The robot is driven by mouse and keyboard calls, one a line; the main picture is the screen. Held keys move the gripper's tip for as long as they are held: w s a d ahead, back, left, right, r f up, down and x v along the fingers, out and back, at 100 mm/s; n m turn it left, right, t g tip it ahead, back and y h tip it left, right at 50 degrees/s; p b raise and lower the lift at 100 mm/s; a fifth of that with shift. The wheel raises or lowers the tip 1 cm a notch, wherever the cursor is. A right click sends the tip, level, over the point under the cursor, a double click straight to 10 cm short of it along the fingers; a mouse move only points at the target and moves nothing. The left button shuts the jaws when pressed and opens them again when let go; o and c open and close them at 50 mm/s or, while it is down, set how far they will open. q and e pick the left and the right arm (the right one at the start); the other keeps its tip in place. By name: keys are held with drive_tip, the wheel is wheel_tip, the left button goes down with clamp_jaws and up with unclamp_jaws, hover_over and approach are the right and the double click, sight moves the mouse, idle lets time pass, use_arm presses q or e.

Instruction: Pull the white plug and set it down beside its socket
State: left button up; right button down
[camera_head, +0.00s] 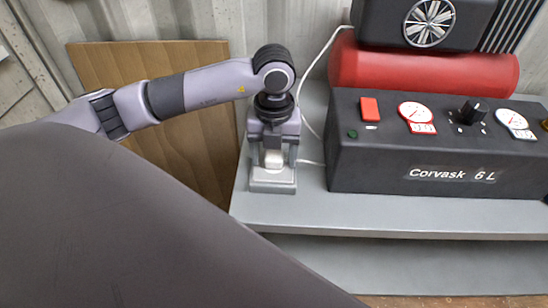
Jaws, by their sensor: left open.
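The white plug (273,159) stands on its grey socket block (272,182) at the left part of the grey shelf. It looks seated, but the contact is too small to see clearly. My left gripper (273,150) comes down from above and is open, with its fingers on either side of the plug. I cannot tell whether the fingers touch it. The gripper hides the plug's upper part. My right gripper is not in view.
A black Corvask 6 L unit (435,165) with gauges stands right of the socket, before a red tank (420,70). A white cord (310,90) runs down between the socket and the unit. The grey shelf (400,212) is clear along its front.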

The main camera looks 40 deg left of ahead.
sight(274, 155)
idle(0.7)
use_arm(q)
clamp_jaws()
drive_tip(key=shift+r, duration=0.15)
drive_tip(key=shift+r+p, duration=2.05)
drive_tip(key=shift+r, duration=0.85)
